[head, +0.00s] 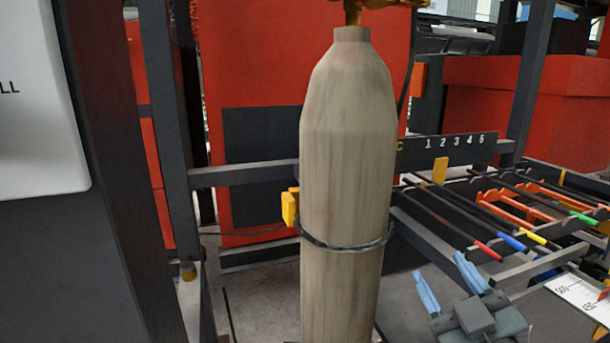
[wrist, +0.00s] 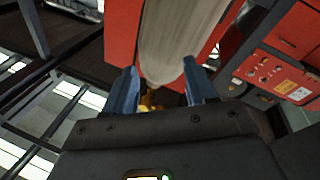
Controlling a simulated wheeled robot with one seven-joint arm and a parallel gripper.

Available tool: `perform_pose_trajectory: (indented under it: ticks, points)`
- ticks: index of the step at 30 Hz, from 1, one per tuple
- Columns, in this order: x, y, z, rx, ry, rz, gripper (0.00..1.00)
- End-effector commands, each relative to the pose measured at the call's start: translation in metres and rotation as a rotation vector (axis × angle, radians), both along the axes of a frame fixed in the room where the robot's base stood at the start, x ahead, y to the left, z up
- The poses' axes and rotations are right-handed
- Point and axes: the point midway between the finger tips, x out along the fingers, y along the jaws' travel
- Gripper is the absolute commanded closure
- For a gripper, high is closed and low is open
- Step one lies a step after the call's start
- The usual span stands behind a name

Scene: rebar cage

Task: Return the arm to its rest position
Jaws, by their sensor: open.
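My gripper (head: 447,284) shows at the lower right of the head view, with its two blue fingers spread apart and nothing between them. In the wrist view the fingers of my gripper (wrist: 162,88) stand apart at either side of the picture's middle. A tall pale gas cylinder (head: 348,190) stands upright in the middle of the head view, to the left of my gripper. The cylinder (wrist: 180,35) also shows beyond the fingers in the wrist view. I cannot tell its distance from the fingertips there.
A dark cable loop (head: 345,248) circles the cylinder near a yellow bracket (head: 290,208). A rack of dark bars with coloured ends (head: 485,250) lies behind and right of my gripper. A dark post (head: 170,130) stands left. A white marked scale plate (head: 585,297) lies at the right edge.

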Motion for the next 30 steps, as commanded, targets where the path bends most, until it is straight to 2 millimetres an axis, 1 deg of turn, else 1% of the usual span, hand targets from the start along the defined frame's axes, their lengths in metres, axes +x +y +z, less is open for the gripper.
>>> perform_pose_trajectory:
  ticks: [1, 3, 5, 6, 8, 9, 11, 15, 17, 18, 22, 27, 30]
  points:
    - [-0.018, 0.003, -0.018, 0.043, 0.029, -0.009, 0.44]
    - [-0.04, 0.005, -0.038, 0.1, 0.06, -0.024, 0.44]
    - [-0.06, 0.006, -0.054, 0.143, 0.085, -0.037, 0.44]
    - [-0.074, 0.007, -0.063, 0.17, 0.101, -0.046, 0.44]
    - [-0.096, 0.007, -0.076, 0.209, 0.126, -0.059, 0.44]
    - [-0.11, 0.008, -0.085, 0.233, 0.144, -0.066, 0.44]
    - [-0.132, 0.008, -0.096, 0.265, 0.168, -0.08, 0.44]
    - [-0.185, 0.006, -0.117, 0.331, 0.223, -0.105, 0.44]
    - [-0.208, 0.005, -0.123, 0.353, 0.247, -0.115, 0.44]
    - [-0.224, 0.004, -0.127, 0.368, 0.262, -0.12, 0.44]
    - [-0.272, 0.0, -0.133, 0.404, 0.311, -0.133, 0.44]
    - [-0.331, -0.009, -0.132, 0.436, 0.371, -0.137, 0.44]
    - [-0.358, -0.013, -0.127, 0.448, 0.403, -0.133, 0.44]
